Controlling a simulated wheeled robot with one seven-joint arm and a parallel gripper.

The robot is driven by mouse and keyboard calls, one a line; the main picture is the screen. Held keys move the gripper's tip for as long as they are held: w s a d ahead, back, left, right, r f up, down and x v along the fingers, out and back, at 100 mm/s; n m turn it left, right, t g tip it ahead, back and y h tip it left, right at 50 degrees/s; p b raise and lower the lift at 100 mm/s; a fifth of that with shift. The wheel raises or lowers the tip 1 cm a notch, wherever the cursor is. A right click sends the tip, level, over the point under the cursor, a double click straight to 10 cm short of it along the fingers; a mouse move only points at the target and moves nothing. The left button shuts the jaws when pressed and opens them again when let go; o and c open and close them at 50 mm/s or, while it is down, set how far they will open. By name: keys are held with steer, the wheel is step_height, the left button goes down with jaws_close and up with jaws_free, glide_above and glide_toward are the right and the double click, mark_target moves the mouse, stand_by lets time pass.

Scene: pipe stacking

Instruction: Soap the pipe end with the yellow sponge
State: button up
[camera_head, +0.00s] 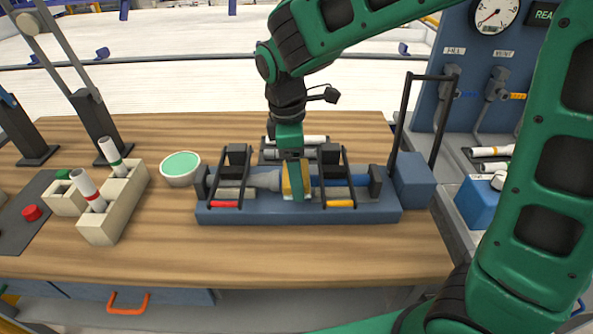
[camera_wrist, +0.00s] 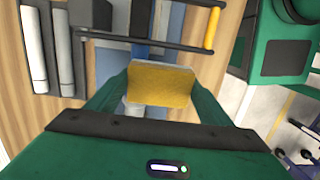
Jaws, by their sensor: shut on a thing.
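My gripper (camera_head: 294,181) is shut on the yellow sponge (camera_head: 287,182), over the middle of the blue fixture (camera_head: 300,213). In the wrist view the sponge (camera_wrist: 160,87) sits between the green fingers, with a pale layer along its far edge. A blue pipe (camera_head: 346,181) lies level in the fixture, to the right of the gripper. A grey pipe piece with a wider socket (camera_head: 265,180) lies in line on the left. The sponge and fingers hide the place between the two pipes, so I cannot tell whether the sponge touches the pipe end.
A white bowl with green content (camera_head: 181,166) stands left of the fixture. A beige block (camera_head: 118,205) holding upright white tubes is farther left. Black clamp frames rise from the fixture, and a tall black handle (camera_head: 403,118) stands at its right. The front table strip is clear.

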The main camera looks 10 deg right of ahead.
steer(key=shift+f, duration=0.6)
stand_by(0.7)
steer(key=shift+w, duration=0.15)
steer(key=shift+w+d, duration=0.2)
steer(key=shift+w, duration=0.5)
steer(key=shift+s, duration=0.15)
steer(key=shift+s+a, duration=0.15)
steer(key=shift+s, duration=0.55)
steer(key=shift+w, duration=0.1)
steer(key=shift+w, duration=0.65)
steer(key=shift+s+f, duration=0.1)
